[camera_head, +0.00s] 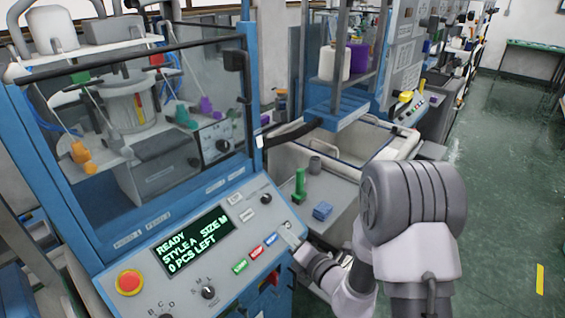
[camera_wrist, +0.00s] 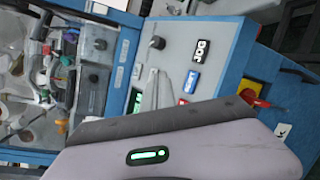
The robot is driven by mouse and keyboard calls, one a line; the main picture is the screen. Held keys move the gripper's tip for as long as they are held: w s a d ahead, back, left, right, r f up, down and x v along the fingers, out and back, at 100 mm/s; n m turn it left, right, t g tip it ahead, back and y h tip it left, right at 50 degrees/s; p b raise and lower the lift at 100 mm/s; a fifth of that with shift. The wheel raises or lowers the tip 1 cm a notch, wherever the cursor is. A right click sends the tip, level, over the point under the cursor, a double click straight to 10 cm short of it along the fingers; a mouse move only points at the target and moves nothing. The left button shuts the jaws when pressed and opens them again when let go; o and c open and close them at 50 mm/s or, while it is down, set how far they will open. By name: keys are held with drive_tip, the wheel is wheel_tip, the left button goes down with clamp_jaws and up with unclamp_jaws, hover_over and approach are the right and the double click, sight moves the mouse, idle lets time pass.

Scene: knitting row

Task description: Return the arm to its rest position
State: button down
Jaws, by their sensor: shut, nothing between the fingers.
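I cannot tell whether the tips touch the panel. My arm (camera_head: 415,200) is bent, with its large grey joint right of the machine. The display (camera_head: 195,240) reads READY, STYLE A, SIZE M, 0 PCS LEFT.
A red emergency button (camera_head: 129,282) and a green button (camera_head: 240,267) are on the panel. A grey side table (camera_head: 335,200) bears a green part (camera_head: 300,185) and a blue block (camera_head: 322,211). A white-rimmed bin (camera_head: 385,165) stands behind. Green floor (camera_head: 510,200) is open at right.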

drive_tip(key=s+a+r+n+g+y+b, duration=0.1)
drive_tip(key=s+a+r+n+g+y, duration=0.1)
drive_tip(key=s+a+r+n+g, duration=0.45)
drive_tip(key=s+a+r+n+g+y, duration=0.1)
drive_tip(key=s+r+n+g+y, duration=0.2)
drive_tip(key=s+r+n, duration=0.55)
drive_tip(key=s+d+f+n+g+h+b, duration=0.15)
drive_tip(key=s+d+n+h, duration=0.45)
drive_tip(key=s+n, duration=0.65)
drive_tip(key=s+d+n+t+h, duration=0.1)
drive_tip(key=d+n+t+h, duration=0.2)
drive_tip(key=d, duration=1)
drive_tip(key=n+h, duration=0.3)
drive_tip(key=n, duration=0.2)
drive_tip(key=shift+s+t+h, duration=0.3)
drive_tip(key=shift+d+n, duration=0.1)
drive_tip(key=shift+n, duration=0.15)
